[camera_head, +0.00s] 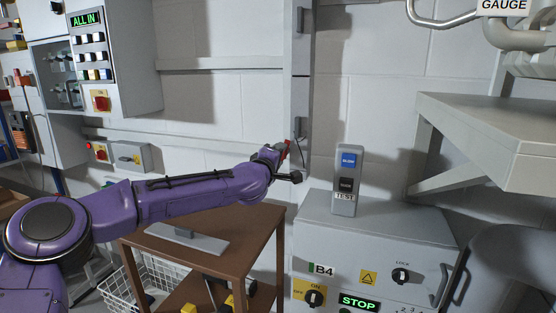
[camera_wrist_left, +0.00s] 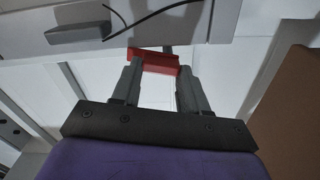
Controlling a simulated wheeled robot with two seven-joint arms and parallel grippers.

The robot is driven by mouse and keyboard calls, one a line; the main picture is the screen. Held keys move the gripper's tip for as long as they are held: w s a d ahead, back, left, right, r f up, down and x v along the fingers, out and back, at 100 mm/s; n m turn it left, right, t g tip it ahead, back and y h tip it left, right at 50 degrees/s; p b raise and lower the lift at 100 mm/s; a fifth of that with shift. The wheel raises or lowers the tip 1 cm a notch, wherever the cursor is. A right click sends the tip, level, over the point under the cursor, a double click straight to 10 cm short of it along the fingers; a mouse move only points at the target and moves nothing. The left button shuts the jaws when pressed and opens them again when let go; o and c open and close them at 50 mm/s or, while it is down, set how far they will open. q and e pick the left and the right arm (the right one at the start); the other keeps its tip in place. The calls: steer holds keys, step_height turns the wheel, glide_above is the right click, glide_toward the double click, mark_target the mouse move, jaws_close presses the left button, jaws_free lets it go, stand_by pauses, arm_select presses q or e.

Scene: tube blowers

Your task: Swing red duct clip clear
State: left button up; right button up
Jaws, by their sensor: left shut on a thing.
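The red duct clip (camera_wrist_left: 153,61) shows in the left wrist view between the fingertips of my left gripper (camera_wrist_left: 158,72), just in front of a grey upright duct (camera_wrist_left: 185,22). The gripper is shut on the clip. In the head view the clip (camera_head: 285,147) is a small red patch at the duct (camera_head: 301,80), partly hidden by my left gripper (camera_head: 284,160). I cannot tell how far the clip is turned from the duct. My right gripper is not in view.
A brown table (camera_head: 258,225) stands below my left arm with a grey flat piece (camera_head: 186,239) on it. A grey cabinet (camera_head: 370,245) carrying a test box (camera_head: 346,180) stands to the right. A grey shelf (camera_head: 490,130) juts out at far right.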

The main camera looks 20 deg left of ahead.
arm_select(q)
steer(key=shift+a+f+n+b, duration=0.15)
steer(key=shift+n+b, duration=0.25)
steer(key=shift+n, duration=0.9)
steer(key=o, duration=1.1)
steer(key=shift+c, duration=0.2)
steer(key=s+b, duration=0.1)
steer(key=s, duration=0.9)
steer(key=shift+s+a, duration=0.2)
steer(key=shift+s, duration=0.05)
